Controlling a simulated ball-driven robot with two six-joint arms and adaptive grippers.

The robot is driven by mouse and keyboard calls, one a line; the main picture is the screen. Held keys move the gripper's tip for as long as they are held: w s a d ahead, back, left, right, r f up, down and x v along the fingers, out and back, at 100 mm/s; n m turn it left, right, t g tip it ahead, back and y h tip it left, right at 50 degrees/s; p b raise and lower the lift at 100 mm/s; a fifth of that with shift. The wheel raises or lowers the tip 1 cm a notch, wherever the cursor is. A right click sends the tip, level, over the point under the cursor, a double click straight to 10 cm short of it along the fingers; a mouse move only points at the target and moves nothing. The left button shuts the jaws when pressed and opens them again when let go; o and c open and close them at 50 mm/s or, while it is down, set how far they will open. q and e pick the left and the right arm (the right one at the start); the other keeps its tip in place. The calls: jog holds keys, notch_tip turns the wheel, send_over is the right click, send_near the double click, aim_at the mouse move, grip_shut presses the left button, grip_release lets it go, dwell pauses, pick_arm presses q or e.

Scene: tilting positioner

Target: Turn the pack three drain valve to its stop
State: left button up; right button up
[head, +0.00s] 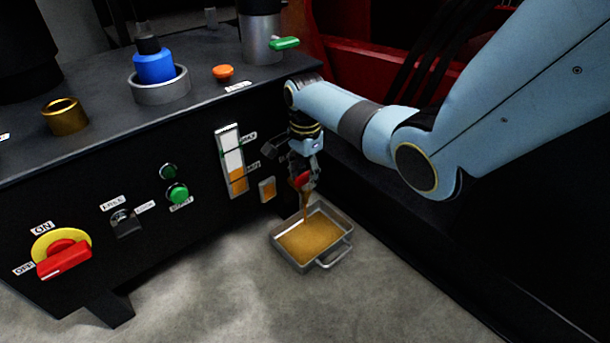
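The drain valve shows as a small red handle (302,180) low on the front of the dark cabinet. Amber liquid runs down from it in a stream into a metal drain pan (343,257) on the floor. The pan holds a broad pool of the same liquid. My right gripper (303,168) points down right at the red handle, its fingers partly covering the valve. The fingers are small and dark, so I cannot tell whether they are shut on the handle. My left gripper is not in view.
A sight gauge (231,160) on the panel shows amber in its lower part. A red and yellow rotary switch (64,258), a green button (177,194) and a key switch (125,221) are to the left. Concrete floor (230,300) is clear in front.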

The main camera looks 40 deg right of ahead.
jog(key=shift+c, duration=0.5)
grip_shut()
